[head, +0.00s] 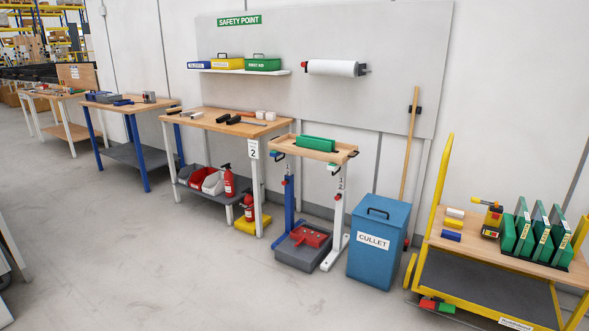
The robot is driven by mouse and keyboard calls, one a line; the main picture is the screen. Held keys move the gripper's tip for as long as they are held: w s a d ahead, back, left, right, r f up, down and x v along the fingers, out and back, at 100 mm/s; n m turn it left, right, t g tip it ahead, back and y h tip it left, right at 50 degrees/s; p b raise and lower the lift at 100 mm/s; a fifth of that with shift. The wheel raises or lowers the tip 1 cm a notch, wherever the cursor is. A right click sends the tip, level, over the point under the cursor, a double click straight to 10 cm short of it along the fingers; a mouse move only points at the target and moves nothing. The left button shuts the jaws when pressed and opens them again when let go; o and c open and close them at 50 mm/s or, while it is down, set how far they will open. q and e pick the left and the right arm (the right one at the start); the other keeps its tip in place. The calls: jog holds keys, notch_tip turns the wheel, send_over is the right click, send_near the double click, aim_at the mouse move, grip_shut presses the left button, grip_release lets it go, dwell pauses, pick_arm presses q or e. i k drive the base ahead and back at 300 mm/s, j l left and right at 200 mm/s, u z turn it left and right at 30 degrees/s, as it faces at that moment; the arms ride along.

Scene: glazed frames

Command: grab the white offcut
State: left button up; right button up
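Two small white blocks (266,115) lie side by side at the right end of the workbench marked 2 (215,124). They are too small to tell which is an offcut. A short white roll-like piece (455,212) lies on the yellow cart at the right, beside yellow and blue ones. Neither of my grippers is in view.
Black-handled tools (234,119) lie on the same bench. A wooden tray (312,151) on a stand holds a green piece. A blue cullet bin (376,258) and the yellow cart (437,242) stand further right. The grey floor (170,260) in front is clear.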

aim_at(196, 116)
jog(key=i+j+u, duration=0.1)
jog(key=i+u, duration=0.25)
jog(key=i, duration=0.3)
jog(key=i+u, duration=0.35)
jog(key=i, duration=0.25)
jog(key=i+l+u, duration=0.4)
jog(key=i, duration=0.2)
jog(key=i+j, duration=0.1)
jog(key=i, duration=0.45)
jog(key=i+z, duration=0.1)
jog(key=i, duration=0.45)
jog(key=i+j, duration=0.15)
jog(key=i, duration=0.4)
jog(key=i+j+z, duration=0.1)
jog(key=i, duration=0.4)
jog(key=i+j, duration=0.2)
jog(key=i, duration=0.35)
jog(key=i+j+u, duration=0.15)
jog(key=i+u, duration=0.5)
jog(key=i, duration=2.2)
